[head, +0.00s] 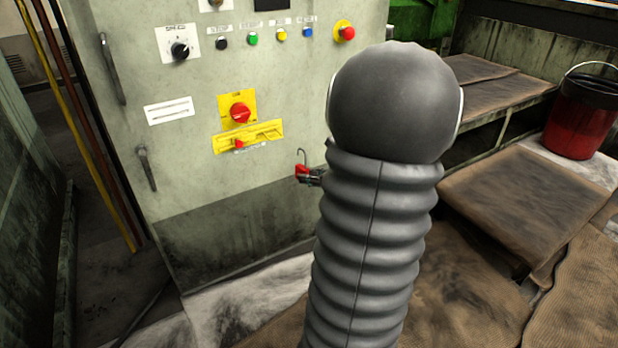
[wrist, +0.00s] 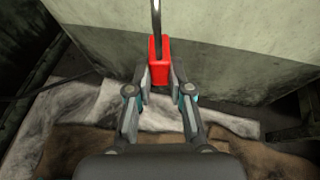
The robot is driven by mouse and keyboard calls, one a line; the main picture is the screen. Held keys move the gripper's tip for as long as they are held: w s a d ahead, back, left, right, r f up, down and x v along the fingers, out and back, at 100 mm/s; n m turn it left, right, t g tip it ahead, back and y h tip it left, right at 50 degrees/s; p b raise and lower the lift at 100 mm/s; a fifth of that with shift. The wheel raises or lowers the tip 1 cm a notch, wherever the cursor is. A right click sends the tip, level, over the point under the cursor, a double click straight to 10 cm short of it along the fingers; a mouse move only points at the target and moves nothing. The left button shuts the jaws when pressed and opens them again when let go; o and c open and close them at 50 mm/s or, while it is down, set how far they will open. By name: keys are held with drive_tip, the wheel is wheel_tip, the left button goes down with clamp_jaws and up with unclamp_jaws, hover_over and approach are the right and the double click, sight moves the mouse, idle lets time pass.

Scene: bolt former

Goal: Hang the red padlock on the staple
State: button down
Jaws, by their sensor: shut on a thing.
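The red padlock (head: 301,171) is held out in front of the grey-green cabinet, with its thin metal shackle standing up and its hooked end at the top. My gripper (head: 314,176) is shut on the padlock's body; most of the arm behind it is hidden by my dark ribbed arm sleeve. In the wrist view the padlock (wrist: 158,62) sits between the two fingertips (wrist: 159,76), and its shackle runs up out of the frame. A yellow plate (head: 248,137) with a small red part is on the cabinet, above and left of the padlock. I cannot make out the staple clearly.
The cabinet (head: 190,210) carries a red rotary switch (head: 239,112), several buttons and a red emergency stop (head: 344,33). Handles stick out on its left. A red bucket (head: 578,125) and brown mats (head: 530,205) lie to the right.

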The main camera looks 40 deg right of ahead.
drive_tip(key=w+d+f, duration=0.1)
drive_tip(key=w, duration=0.6)
drive_tip(key=w+d+f, duration=0.2)
drive_tip(key=w, duration=0.5)
drive_tip(key=shift+w+d+b, duration=0.2)
drive_tip(key=shift+w+b, duration=0.05)
drive_tip(key=shift+b, duration=0.15)
idle(1.0)
drive_tip(key=c, duration=1)
unclamp_jaws()
drive_tip(key=v, duration=1.2)
drive_tip(key=shift+f, duration=0.1)
